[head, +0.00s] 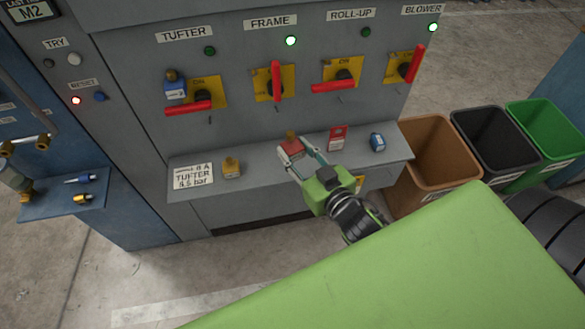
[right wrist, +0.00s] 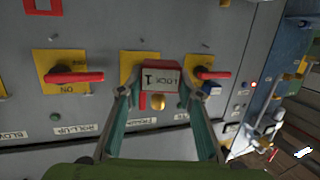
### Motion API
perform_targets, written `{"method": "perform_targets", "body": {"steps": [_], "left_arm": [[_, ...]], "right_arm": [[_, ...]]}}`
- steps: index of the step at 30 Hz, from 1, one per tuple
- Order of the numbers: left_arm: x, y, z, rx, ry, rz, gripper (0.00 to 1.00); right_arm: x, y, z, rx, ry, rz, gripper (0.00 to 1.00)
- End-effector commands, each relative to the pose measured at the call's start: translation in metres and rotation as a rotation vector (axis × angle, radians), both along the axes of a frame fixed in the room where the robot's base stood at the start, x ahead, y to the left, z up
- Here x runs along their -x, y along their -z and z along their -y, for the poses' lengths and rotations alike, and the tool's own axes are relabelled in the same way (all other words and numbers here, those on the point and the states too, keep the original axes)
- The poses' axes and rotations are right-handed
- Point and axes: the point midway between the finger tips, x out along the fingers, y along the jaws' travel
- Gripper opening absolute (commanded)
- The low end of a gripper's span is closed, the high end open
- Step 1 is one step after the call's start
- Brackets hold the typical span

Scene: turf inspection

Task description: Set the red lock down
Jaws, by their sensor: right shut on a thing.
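The red lock (head: 291,147) is in my right gripper (head: 299,160), over the grey shelf (head: 265,182) of the switch panel. I cannot tell whether the lock touches the shelf. My left gripper is not in view.
On the shelf are a white sign (head: 192,177), a yellow lock (head: 231,167), a red tag (head: 338,138) and a blue lock (head: 377,142). Red-handled switches (head: 276,82) line the panel above. Brown (head: 432,160), black and green bins stand at right.

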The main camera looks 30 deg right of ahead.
Motion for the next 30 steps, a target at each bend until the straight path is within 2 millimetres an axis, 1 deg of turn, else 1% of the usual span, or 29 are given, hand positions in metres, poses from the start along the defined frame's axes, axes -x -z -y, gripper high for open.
{"method": "perform_targets", "body": {"steps": [1,3,6,9,11,13,14,17,21,25,27,30], "left_arm": [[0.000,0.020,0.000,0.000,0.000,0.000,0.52],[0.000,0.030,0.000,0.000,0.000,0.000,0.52],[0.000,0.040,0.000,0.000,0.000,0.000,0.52],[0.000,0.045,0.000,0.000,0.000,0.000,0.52],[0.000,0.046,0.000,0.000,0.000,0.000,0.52],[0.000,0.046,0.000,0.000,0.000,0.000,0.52],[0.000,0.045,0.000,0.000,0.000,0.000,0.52],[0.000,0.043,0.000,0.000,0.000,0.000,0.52],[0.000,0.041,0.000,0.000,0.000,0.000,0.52],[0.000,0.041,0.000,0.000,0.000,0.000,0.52],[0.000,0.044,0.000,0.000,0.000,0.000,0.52],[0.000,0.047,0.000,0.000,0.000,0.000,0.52]], "right_arm": [[0.005,0.016,-0.009,-0.003,-0.022,0.002,0.12],[0.011,0.022,-0.020,-0.007,-0.046,0.002,0.12],[0.018,0.028,-0.032,-0.013,-0.071,0.002,0.12],[0.022,0.030,-0.039,-0.015,-0.086,0.002,0.12],[0.022,0.031,-0.041,-0.017,-0.092,0.003,0.12],[0.018,0.033,-0.040,-0.016,-0.096,0.003,0.12],[0.015,0.034,-0.039,-0.015,-0.096,0.003,0.12],[-0.005,0.041,-0.032,-0.014,-0.095,0.003,0.12],[-0.037,0.056,-0.019,-0.013,-0.095,0.004,0.12],[-0.066,0.070,-0.007,-0.014,-0.093,0.003,0.12],[-0.074,0.087,-0.004,-0.018,-0.092,0.000,0.12],[-0.086,0.103,0.000,-0.018,-0.092,0.001,0.12]]}}
